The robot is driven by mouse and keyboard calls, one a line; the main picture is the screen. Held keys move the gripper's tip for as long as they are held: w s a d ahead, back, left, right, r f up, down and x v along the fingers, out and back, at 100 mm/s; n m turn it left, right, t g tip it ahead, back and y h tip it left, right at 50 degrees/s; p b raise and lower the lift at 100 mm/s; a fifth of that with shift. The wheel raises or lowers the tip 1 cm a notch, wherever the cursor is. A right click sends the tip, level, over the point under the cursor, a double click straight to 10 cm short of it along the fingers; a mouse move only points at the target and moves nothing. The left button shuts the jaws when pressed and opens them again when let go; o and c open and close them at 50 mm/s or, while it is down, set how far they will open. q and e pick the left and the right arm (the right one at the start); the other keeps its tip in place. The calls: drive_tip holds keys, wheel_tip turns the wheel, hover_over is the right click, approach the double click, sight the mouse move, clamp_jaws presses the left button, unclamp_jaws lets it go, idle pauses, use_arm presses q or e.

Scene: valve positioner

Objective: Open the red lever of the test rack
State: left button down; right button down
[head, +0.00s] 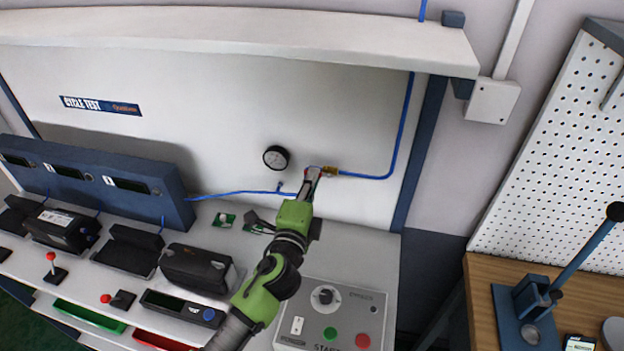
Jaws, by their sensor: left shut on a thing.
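The test rack has a white back panel (225,125) with a blue air line (398,140) running down its right side to a small brass valve (331,171). My left gripper (312,174) is at this valve, just left of the brass body, with its fingers shut. A small bit of the red lever (307,170) shows at the fingertips; the rest of it is hidden by the gripper, so its angle cannot be told. My right gripper is not in view.
A round black gauge (276,158) sits close to the upper left of the gripper. Below are a control box (335,312) with a knob and buttons, and several black devices (197,268) on the bench. A white shelf (250,35) overhangs the panel. A pegboard (560,150) and wooden table (482,290) stand right.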

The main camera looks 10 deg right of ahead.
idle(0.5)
use_arm(q)
drive_tip(key=c, duration=2.1)
unclamp_jaws()
drive_tip(key=v, duration=1.2)
